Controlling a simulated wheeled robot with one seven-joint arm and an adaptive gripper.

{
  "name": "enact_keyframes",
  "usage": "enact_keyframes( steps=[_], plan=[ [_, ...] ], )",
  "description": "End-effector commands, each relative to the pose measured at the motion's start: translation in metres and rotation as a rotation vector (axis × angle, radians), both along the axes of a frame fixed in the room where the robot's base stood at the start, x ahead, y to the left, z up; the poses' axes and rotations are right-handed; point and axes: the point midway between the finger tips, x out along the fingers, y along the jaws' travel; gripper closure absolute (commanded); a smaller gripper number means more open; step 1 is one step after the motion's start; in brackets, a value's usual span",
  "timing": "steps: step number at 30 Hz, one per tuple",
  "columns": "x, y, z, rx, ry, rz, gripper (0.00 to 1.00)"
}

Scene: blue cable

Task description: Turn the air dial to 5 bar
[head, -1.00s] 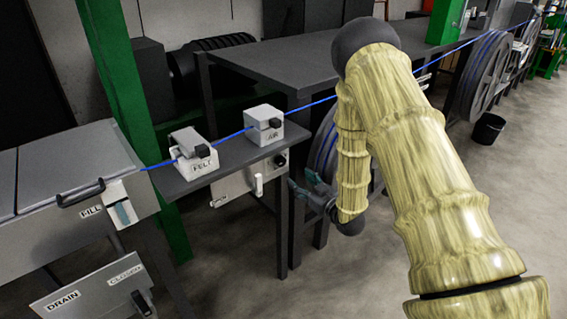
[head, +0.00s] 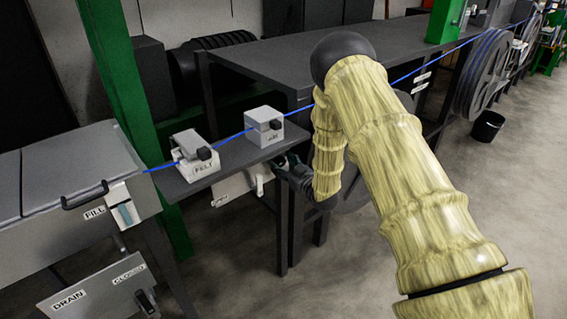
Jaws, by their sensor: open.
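The dial's face and reading cannot be made out; my gripper hides the panel's upper right part. My gripper (head: 279,168) is open and points left at the panel's right end, just below the shelf edge. I cannot tell whether it touches anything.
The FELT box (head: 194,155) stands left on the same shelf (head: 232,158). A trough (head: 60,180) with FILL and DRAIN labels is at the left. A green post (head: 125,95) rises behind. A dark table (head: 280,68) stands behind my arm.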

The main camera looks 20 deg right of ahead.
Motion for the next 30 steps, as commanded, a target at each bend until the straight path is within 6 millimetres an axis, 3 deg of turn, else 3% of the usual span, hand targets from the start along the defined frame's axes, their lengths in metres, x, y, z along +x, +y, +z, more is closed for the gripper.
enact_keyframes(
  steps=[9,17,30],
  plan=[
    [0.0017,0.0004,-0.0002,0.0,0.0,0.0,0.44],
    [0.0016,0.0,0.0,0.0,0.0,-0.001,0.9],
    [0.0018,-0.0014,-0.0001,0.079,0.028,-0.004,0.9]
  ],
)
